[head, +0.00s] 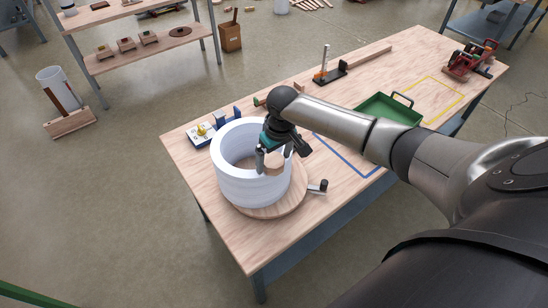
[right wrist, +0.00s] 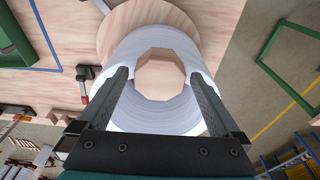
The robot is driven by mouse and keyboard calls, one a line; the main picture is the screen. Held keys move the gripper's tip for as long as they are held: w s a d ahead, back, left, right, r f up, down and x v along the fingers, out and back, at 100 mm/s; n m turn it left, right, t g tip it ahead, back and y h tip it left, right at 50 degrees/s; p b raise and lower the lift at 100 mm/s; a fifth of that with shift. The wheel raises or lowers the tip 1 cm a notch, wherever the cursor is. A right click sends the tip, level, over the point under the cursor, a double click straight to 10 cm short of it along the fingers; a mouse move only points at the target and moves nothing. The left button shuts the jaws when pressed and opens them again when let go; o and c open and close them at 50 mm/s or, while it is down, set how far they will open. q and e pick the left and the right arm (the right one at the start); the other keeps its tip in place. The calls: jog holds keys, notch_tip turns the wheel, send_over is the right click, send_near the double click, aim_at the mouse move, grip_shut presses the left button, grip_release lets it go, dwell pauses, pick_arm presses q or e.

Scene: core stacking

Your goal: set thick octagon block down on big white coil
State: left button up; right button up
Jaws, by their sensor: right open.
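The big white coil (head: 240,186) stands upright on a round wooden board on the table. It also shows as a white ring in the right wrist view (right wrist: 128,52). My right gripper (head: 275,159) is over the right part of the coil and points down, with its fingers apart. In the right wrist view the block (right wrist: 160,75) lies between the fingers, inside the ring's outline. I cannot tell whether it touches the coil. My left gripper is not in view.
The round board (head: 285,205) has a dark-knobbed clamp (head: 318,187) at its right. A green tray (head: 388,110) and a red machine (head: 470,60) are further right. A white box with a yellow part (head: 201,132) stands behind the coil. Tape outlines mark bare tabletop.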

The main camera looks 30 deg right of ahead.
aim_at(278, 165)
notch_tip(278, 165, up, 12)
jog(key=s+p, duration=0.1)
jog(key=shift+s, duration=0.4)
jog(key=shift+r, duration=0.1)
dwell(0.4)
